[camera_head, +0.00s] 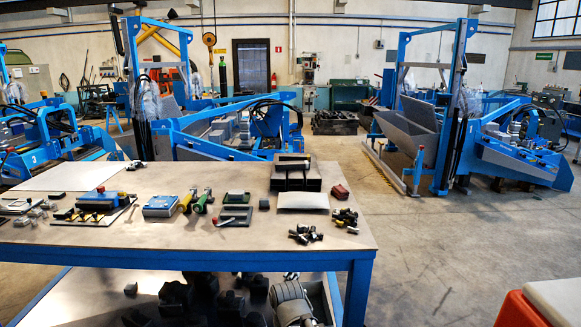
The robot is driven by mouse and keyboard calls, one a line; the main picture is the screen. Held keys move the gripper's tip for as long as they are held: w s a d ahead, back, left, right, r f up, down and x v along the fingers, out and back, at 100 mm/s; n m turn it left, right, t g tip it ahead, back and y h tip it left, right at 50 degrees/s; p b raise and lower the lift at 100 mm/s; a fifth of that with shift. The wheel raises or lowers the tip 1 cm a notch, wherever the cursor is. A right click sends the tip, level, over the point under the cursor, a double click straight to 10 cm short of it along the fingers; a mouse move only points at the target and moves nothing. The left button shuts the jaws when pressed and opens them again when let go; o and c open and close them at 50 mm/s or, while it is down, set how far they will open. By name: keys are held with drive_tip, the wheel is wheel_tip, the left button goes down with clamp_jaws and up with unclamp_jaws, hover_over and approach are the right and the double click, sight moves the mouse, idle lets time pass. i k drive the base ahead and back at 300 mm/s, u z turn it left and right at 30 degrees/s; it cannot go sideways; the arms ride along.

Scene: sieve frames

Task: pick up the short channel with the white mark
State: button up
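I cannot make out for sure a short channel with a white mark. On the workbench (230,250), dark channel-like pieces (296,184) stand stacked near the right part of the back edge, with a pale piece on top. A pale, slightly curved plate (302,201) is just in front of them. A small dark block (264,204) lies to their left. These are too small to show any mark clearly. My gripper is not in view.
The bench also holds a blue box (160,205), green-and-yellow tools (202,201), a red block (340,191) and small dark fittings (305,234). Dark parts fill the lower shelf. A red container with a pale top (553,300) is at lower right. Floor right of the bench is clear.

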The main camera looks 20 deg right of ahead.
sight(289, 165)
drive_tip(key=z, duration=0.1)
drive_tip(key=i, duration=1)
drive_tip(key=u, duration=0.05)
